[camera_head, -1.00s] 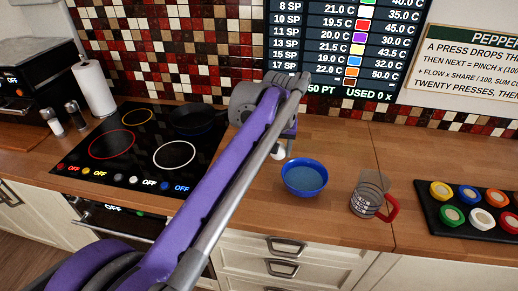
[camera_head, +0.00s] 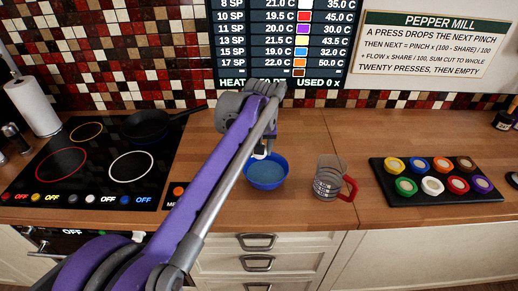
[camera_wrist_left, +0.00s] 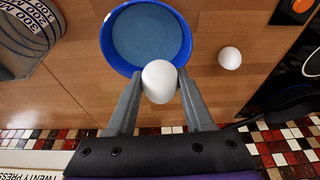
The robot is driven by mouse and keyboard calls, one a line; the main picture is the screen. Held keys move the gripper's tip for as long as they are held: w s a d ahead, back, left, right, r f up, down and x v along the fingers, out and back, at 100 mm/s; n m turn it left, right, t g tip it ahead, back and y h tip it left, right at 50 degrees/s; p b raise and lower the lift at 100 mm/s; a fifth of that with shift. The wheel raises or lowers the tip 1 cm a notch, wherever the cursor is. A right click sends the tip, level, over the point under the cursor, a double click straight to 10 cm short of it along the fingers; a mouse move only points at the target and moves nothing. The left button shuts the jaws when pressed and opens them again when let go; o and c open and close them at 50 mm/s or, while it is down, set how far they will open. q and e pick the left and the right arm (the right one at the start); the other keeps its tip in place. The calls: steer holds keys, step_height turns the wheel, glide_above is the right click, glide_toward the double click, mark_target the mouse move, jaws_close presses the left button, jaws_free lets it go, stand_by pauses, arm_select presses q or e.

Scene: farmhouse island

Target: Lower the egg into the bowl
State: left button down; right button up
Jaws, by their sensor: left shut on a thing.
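A white egg (camera_wrist_left: 159,80) is held between the fingertips of my left gripper (camera_wrist_left: 158,88). In the head view my left gripper (camera_head: 262,146) reaches in over the back edge of the bowl. The blue bowl (camera_head: 266,181) stands upright on the wooden counter and has a blue-grey inside. In the left wrist view the egg overlaps the near rim of the bowl (camera_wrist_left: 106,43); its height above the rim is hard to tell. A second white egg (camera_wrist_left: 230,58) lies on the counter beside the bowl. My right gripper is not in view.
A glass measuring cup with a red handle (camera_head: 349,188) stands right of the bowl. A black tray (camera_head: 393,196) with several coloured-rimmed jars is further right. The hob (camera_head: 98,178) and a black pan (camera_head: 147,125) are left. Counter in front of the bowl is clear.

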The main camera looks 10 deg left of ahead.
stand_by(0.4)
arm_select(q)
steer(key=b, duration=0.3)
glide_toward(260, 169)
steer(key=shift+s+f, duration=0.85)
steer(key=shift+f, duration=0.1)
steer(key=shift+f+b, duration=0.5)
steer(key=shift+f, duration=0.8)
stand_by(0.8)
steer(key=shift+c, duration=1)
jaws_free()
steer(key=shift+r, duration=0.1)
